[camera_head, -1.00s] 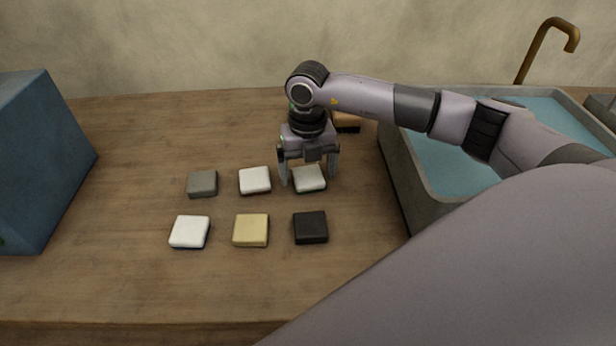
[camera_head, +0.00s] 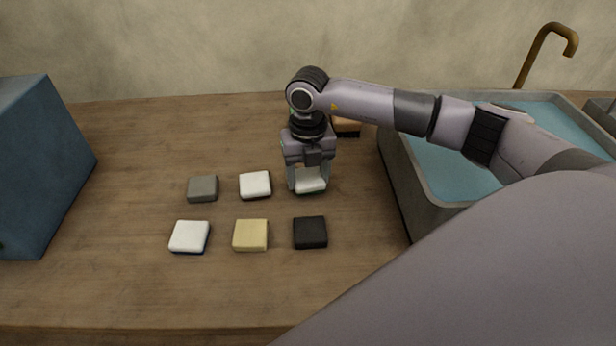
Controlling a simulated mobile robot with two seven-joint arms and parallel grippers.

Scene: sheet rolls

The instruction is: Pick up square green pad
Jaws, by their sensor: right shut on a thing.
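My right gripper (camera_head: 308,187) points down at the right end of the back row of pads. It is shut on a pale, whitish square pad (camera_head: 311,186), with one finger on each side. The pad's underside is hard to see. No pad shows a plainly green top. A small green patch (camera_head: 291,110) shows beside my right wrist, mostly hidden, and I cannot tell what it is. My left gripper is not in view.
A grey pad (camera_head: 203,188) and a white pad (camera_head: 255,184) lie left of the gripper. In front lie a white pad with a blue underside (camera_head: 189,236), a yellow pad (camera_head: 251,234) and a black pad (camera_head: 310,232). A blue box (camera_head: 40,165) stands left, a sink (camera_head: 402,180) right.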

